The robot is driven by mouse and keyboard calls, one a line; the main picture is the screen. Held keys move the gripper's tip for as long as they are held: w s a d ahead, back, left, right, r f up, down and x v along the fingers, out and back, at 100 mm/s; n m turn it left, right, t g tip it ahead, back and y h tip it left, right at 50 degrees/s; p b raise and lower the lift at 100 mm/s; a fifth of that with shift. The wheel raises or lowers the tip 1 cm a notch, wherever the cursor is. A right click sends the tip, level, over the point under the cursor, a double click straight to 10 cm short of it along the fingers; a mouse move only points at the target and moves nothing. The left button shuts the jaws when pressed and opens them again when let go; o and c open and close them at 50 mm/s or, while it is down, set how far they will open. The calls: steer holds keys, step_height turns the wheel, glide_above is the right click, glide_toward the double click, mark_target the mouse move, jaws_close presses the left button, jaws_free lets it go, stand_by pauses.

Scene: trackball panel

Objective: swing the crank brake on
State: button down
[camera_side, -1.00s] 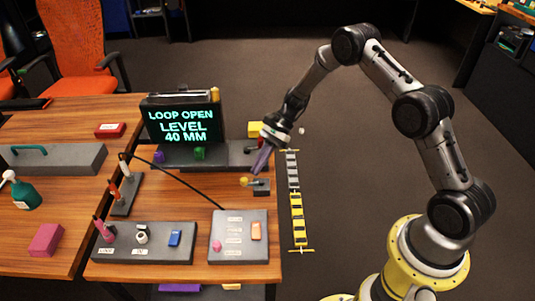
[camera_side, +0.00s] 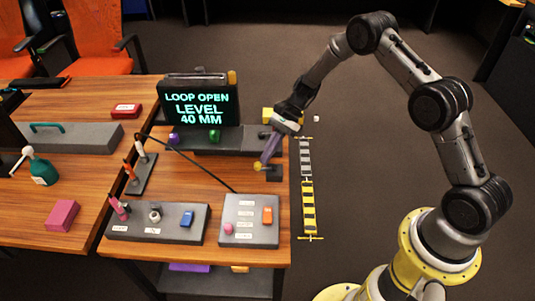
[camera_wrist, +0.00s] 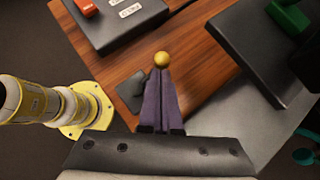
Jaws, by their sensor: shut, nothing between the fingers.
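A small dark block (camera_side: 274,174) with a yellow ball knob (camera_side: 257,167) sits near the right edge of the wooden table; I take it for the crank brake, though no label on it is readable. My gripper (camera_side: 264,163) points down at the knob with its purple fingers shut and empty. In the wrist view the knob (camera_wrist: 162,59) is right at the tips of the fingers (camera_wrist: 161,72), and the dark block (camera_wrist: 131,90) lies to their left. I cannot tell whether the fingers touch the knob. The lever's arm is mostly hidden.
A display (camera_side: 200,103) reads LOOP OPEN, LEVEL 40 MM. A long grey unit (camera_side: 240,143) stands behind the knob. A grey panel (camera_side: 250,238) with a pink ball and orange switch is in front. A black cable crosses the table.

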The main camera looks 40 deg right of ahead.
steer(key=shift+a+n+g, duration=0.2)
steer(key=shift+n+g, duration=0.5)
steer(key=shift+a+n+g+h, duration=0.3)
steer(key=shift+n+g, duration=0.3)
steer(key=shift+n, duration=0.3)
steer(key=n+g, duration=0.1)
steer(key=n+h, duration=0.1)
steer(key=n+g, duration=0.1)
steer(key=shift+s+a+n+g, duration=0.25)
steer(key=shift+a+n+g, duration=0.05)
steer(key=shift+a, duration=0.05)
steer(key=n, duration=0.1)
steer(key=n+g+h, duration=0.1)
steer(key=shift+s+a+n+h, duration=0.3)
steer(key=shift+n+h, duration=0.1)
steer(key=shift+s+a+g, duration=0.1)
steer(key=shift+s+g, duration=0.2)
steer(key=shift+s, duration=0.1)
steer(key=shift+a+n+h, duration=0.1)
steer(key=shift+n+h, duration=0.2)
steer(key=shift+n, duration=0.1)
